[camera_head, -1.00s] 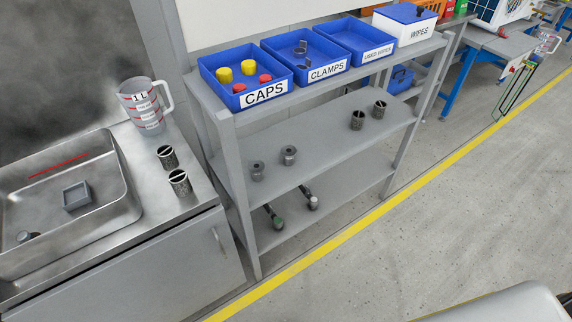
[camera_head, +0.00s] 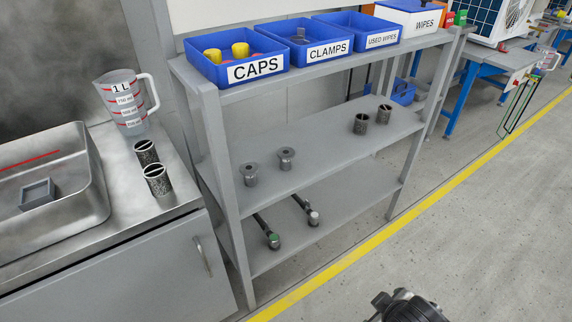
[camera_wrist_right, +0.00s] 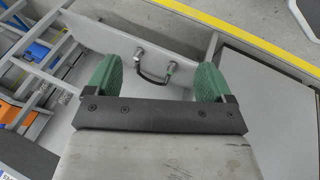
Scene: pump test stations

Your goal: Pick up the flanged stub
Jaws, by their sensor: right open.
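Two grey flanged stubs stand on the middle shelf in the head view, a left one (camera_head: 249,174) and a right one (camera_head: 286,159). Each has a wide round flange and a short body. Nothing holds them. My right gripper (camera_wrist_right: 157,82) is open and empty in the right wrist view, its green pads wide apart. Beyond the pads, that view shows small metallic pieces and a dark curved part, which I cannot identify. My left gripper is not in view.
The shelf unit (camera_head: 330,153) has blue bins such as the caps bin (camera_head: 213,73) on top. Two mesh cylinders (camera_head: 361,124) share the middle shelf. Two pipe-like parts (camera_head: 273,240) lie below. A sink counter (camera_head: 180,203) with a jug (camera_head: 126,103) adjoins left.

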